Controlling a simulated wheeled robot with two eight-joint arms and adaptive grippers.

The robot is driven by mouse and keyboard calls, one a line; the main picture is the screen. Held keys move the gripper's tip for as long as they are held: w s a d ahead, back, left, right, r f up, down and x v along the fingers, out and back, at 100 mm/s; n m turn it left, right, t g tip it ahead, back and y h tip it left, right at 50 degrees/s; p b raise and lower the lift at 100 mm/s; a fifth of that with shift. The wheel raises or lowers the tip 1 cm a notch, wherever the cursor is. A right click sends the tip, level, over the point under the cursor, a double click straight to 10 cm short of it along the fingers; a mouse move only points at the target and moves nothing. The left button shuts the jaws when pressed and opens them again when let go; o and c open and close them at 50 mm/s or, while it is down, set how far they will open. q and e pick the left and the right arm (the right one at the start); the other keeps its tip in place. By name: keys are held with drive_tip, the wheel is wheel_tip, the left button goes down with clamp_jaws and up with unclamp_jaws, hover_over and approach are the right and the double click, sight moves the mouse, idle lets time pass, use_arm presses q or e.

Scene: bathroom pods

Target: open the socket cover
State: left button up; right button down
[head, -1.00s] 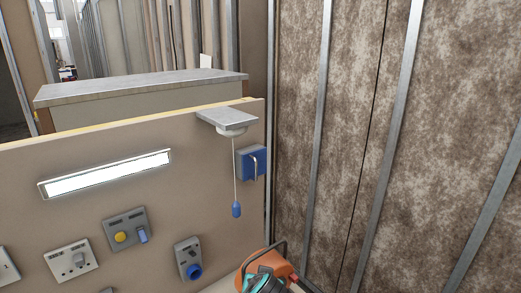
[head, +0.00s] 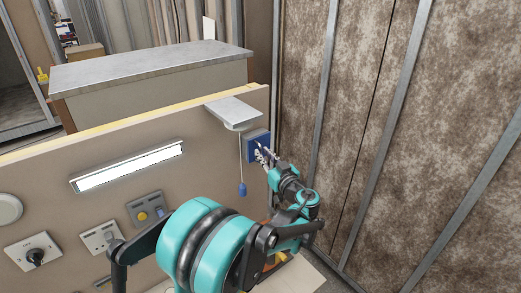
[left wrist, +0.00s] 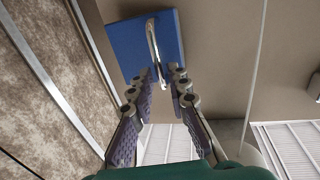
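The blue socket cover (head: 252,142) is a square box on the beige panel near its right end, with a metal handle on its face. It also shows in the left wrist view (left wrist: 123,42), where the handle (left wrist: 152,36) stands out from it and looks shut against the panel side. My left gripper (head: 263,156) is at the cover's front. In the left wrist view its two fingers (left wrist: 163,75) are apart, with the lower end of the handle between or just beyond the tips. I cannot tell whether they touch. My right gripper is not in view.
A grey shelf plate (head: 232,112) juts out above the cover. A pull cord with a blue end (head: 242,189) hangs just left of it. A lit strip (head: 127,166) and several switches are on the panel. A brown wall (head: 350,120) with metal studs stands close on the right.

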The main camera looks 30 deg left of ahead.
use_arm(q)
drive_tip(key=shift+x, duration=1.3)
clamp_jaws()
drive_tip(key=shift+w+d, duration=0.1)
drive_tip(key=shift+d, duration=0.1)
